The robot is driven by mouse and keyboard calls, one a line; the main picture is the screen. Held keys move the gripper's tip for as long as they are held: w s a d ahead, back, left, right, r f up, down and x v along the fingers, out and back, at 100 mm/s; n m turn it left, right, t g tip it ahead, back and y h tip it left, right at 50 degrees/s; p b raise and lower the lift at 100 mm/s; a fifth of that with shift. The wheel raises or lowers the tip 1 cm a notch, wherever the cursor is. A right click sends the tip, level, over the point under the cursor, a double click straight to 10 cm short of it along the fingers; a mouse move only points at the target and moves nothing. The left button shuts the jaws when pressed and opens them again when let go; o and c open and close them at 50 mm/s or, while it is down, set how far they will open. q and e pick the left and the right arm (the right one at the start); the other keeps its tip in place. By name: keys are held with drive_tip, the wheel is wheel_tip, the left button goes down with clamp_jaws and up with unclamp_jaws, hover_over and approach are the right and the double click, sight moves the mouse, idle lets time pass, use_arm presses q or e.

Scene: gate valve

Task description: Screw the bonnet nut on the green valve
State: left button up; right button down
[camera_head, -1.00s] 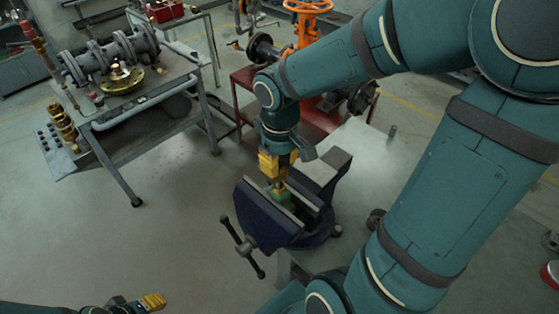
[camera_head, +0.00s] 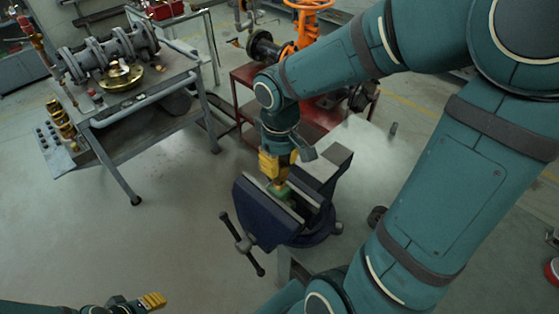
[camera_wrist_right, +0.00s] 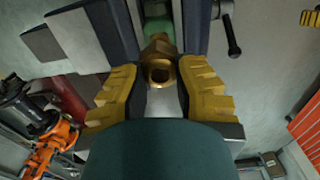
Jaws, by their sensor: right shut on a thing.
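The green valve (camera_head: 284,194) is clamped between the jaws of a dark blue vise (camera_head: 262,212); its green body (camera_wrist_right: 157,28) also shows in the right wrist view. The brass bonnet nut (camera_wrist_right: 158,66) is at the end of the green body in the right wrist view, between my yellow finger pads. My right gripper (camera_head: 279,180) points down over the valve and is shut on the nut. Whether the nut's thread is engaged is hidden. My left gripper (camera_head: 152,301) is at the lower left of the head view, away from the vise; its opening is unclear.
The vise handle (camera_head: 242,246) sticks out toward the lower left. A metal table (camera_head: 150,100) with flanged pipework and brass parts stands at the left. A red stand (camera_head: 245,80) with an orange valve (camera_head: 308,30) is behind the vise. Open floor lies left of the vise.

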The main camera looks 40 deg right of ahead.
sight(280, 173)
drive_tip(key=shift+f+b, duration=0.9)
drive_tip(key=shift+f, duration=0.15)
idle(1.7)
drive_tip(key=shift+s+a+f+b, duration=0.1)
drive_tip(key=shift+s+f+b, duration=0.15)
drive_tip(key=shift+f+b, duration=0.3)
drive_tip(key=shift+w+f, duration=0.1)
drive_tip(key=shift+f, duration=0.05)
idle(0.5)
drive_tip(key=c, duration=1.1)
unclamp_jaws()
drive_tip(key=shift+w, duration=0.1)
drive_tip(key=shift+o, duration=0.2)
drive_tip(key=shift+r, duration=0.2)
